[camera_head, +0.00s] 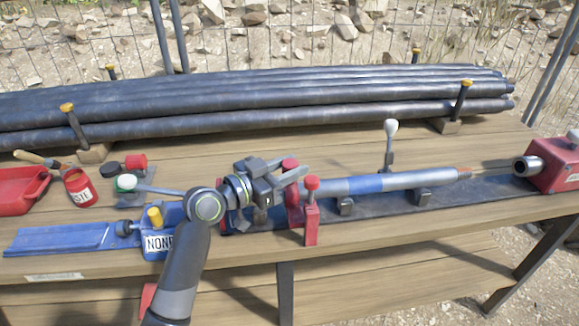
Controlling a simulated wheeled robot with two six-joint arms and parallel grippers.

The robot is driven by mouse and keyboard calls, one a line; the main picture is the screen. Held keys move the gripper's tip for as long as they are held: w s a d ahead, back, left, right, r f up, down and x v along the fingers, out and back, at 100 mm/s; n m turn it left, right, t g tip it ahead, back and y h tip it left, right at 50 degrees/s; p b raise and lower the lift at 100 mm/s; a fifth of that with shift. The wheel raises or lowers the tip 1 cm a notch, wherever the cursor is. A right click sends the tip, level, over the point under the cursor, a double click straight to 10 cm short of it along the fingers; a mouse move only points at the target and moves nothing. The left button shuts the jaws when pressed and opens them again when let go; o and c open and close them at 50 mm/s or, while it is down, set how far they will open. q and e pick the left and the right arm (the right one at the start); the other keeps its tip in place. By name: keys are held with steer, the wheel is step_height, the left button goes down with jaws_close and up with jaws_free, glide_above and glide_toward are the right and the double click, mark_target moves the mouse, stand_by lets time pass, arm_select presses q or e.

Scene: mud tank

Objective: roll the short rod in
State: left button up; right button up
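My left gripper (287,171) is over the rail at the rod's left end, beside the red clamp (311,215). Its two fingers look apart, with nothing seen between them. I cannot tell whether it touches the rod. My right gripper is out of view.
A red block with a metal socket (560,165) stands at the rail's right end. A white-knobbed lever (389,145) rises behind the rod. Long dark pipes (250,95) lie along the back between yellow-capped pegs. A blue plate (60,238), red tray (20,188) and red jar (78,187) are at left.

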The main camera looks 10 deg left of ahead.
arm_select(q)
jaws_close()
steer(key=shift+w+d+b, duration=0.25)
steer(key=shift+w+d, duration=0.05)
steer(key=shift+d, duration=0.55)
steer(key=shift+w+d+b, duration=0.2)
steer(key=shift+w+d, duration=0.1)
steer(key=shift+d, duration=0.5)
steer(key=shift+w+d, duration=0.15)
steer(key=shift+d, duration=0.15)
steer(key=shift+a, duration=0.1)
steer(key=o, duration=0.7)
jaws_free()
steer(key=shift+o, duration=0.7)
steer(key=shift+a, duration=0.1)
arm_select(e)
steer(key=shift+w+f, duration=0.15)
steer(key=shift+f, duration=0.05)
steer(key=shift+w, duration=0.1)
